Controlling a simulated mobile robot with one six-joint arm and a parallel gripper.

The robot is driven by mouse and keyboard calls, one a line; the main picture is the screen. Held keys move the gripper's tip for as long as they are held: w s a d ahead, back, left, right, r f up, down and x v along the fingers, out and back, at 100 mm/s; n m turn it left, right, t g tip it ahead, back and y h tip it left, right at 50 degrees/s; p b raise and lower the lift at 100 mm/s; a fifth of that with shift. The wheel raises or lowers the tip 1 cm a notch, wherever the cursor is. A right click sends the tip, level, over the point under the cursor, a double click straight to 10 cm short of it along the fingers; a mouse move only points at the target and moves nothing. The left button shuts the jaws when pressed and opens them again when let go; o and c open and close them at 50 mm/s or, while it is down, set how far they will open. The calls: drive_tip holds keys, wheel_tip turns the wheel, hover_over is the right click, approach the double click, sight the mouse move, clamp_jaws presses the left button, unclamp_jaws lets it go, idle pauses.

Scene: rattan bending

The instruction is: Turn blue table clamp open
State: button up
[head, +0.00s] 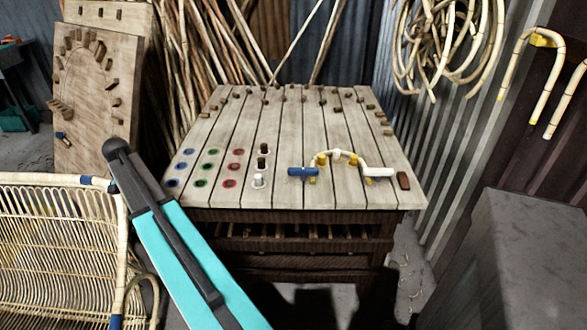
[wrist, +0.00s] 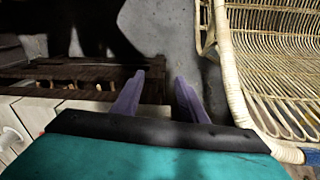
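The blue table clamp (head: 303,172) lies on the slatted wooden workbench (head: 222,140), right of its middle. It sits at the left end of a pale bent rattan piece (head: 362,161) that arches around yellow pegs (head: 321,160). A white clamp (head: 378,172) is at the arch's right end. My gripper (wrist: 160,78) shows in the wrist view with its two purple fingers apart and nothing between them. It points down past the bench edge over the floor. The head view shows part of my arm left of the bench, but I cannot make out the fingers there.
A rattan chair (head: 60,250) stands close left of the bench and also shows in the wrist view (wrist: 275,60). Wooden pegs line the bench's back and sides. A grey block (head: 520,260) stands at right. Rattan poles lean behind the bench.

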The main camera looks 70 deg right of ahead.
drive_tip(key=d+r+m, duration=0.1)
drive_tip(key=d+r, duration=0.3)
drive_tip(key=r, duration=0.2)
drive_tip(key=m+g+h+b, duration=0.1)
drive_tip(key=m+g+b, duration=0.25)
drive_tip(key=m, duration=1.15)
approach(303, 169)
drive_tip(key=d+v, duration=0.1)
drive_tip(key=v, duration=0.4)
drive_tip(key=shift+a+r+b, duration=0.1)
drive_tip(key=shift+a+b, duration=0.25)
drive_tip(key=shift+a, duration=0.1)
drive_tip(key=shift+x, duration=6.9)
drive_tip(key=shift+w, duration=0.1)
drive_tip(key=shift+c, duration=0.4)
